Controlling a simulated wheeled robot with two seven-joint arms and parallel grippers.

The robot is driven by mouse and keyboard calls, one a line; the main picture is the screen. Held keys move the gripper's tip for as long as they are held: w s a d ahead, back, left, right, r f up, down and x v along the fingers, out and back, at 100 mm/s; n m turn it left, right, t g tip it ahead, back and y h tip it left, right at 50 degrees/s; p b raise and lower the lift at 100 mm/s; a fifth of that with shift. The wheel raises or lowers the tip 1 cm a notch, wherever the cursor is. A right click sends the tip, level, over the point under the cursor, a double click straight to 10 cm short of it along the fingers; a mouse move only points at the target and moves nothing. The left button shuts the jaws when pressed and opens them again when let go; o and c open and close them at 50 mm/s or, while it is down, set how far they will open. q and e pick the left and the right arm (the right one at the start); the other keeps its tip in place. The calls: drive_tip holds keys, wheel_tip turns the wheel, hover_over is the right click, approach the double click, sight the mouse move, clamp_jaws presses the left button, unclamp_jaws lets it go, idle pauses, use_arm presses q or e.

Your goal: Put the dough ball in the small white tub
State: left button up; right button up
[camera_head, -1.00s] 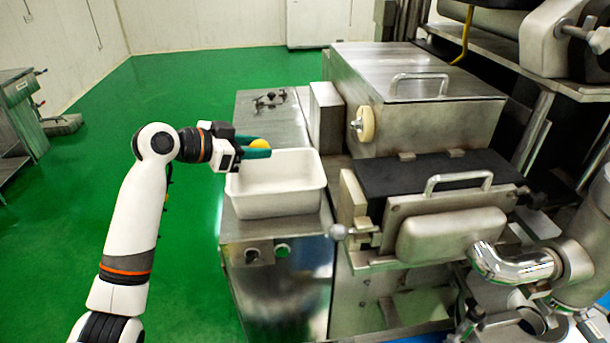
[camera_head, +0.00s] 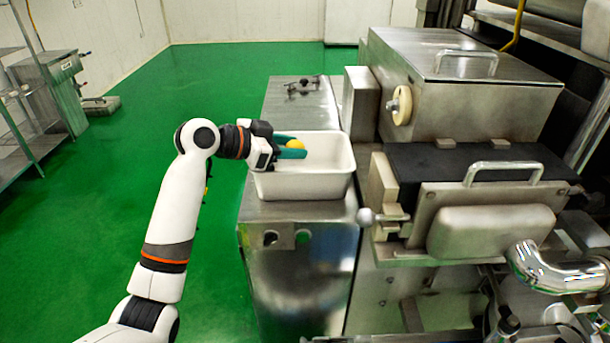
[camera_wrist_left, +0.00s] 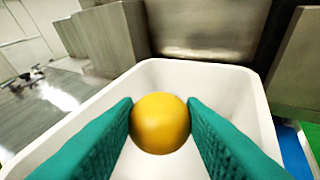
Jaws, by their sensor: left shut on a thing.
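The yellow dough ball (camera_head: 296,145) is held between the green fingers of my left gripper (camera_head: 291,147). In the left wrist view the dough ball (camera_wrist_left: 160,123) sits between both fingertips, and the white tub lies behind and below it. The small white tub (camera_head: 303,186) stands on the metal table. The gripper and ball are over the tub's left part in the head view, near rim height; the exact height above its floor is hard to tell. The tub's white walls also show in the left wrist view (camera_wrist_left: 235,85). My right gripper is not in view.
The metal table (camera_head: 262,212) carries the tub at its front part. A small dark object (camera_head: 303,86) lies at its back. The steel encrusting machine (camera_head: 460,100) with handles and a cream knob (camera_head: 401,105) stands close on the right. Green floor (camera_head: 215,90) is open on the left.

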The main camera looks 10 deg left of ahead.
use_arm(q)
drive_tip(key=o, duration=1.1)
drive_tip(key=shift+c, duration=0.2)
drive_tip(key=shift+s+a+r, duration=0.1)
drive_tip(key=shift+s+a, duration=0.05)
drive_tip(key=shift+a, duration=0.05)
drive_tip(key=b+v, duration=0.3)
drive_tip(key=v, duration=0.8)
drive_tip(key=shift+s+a+r, duration=0.2)
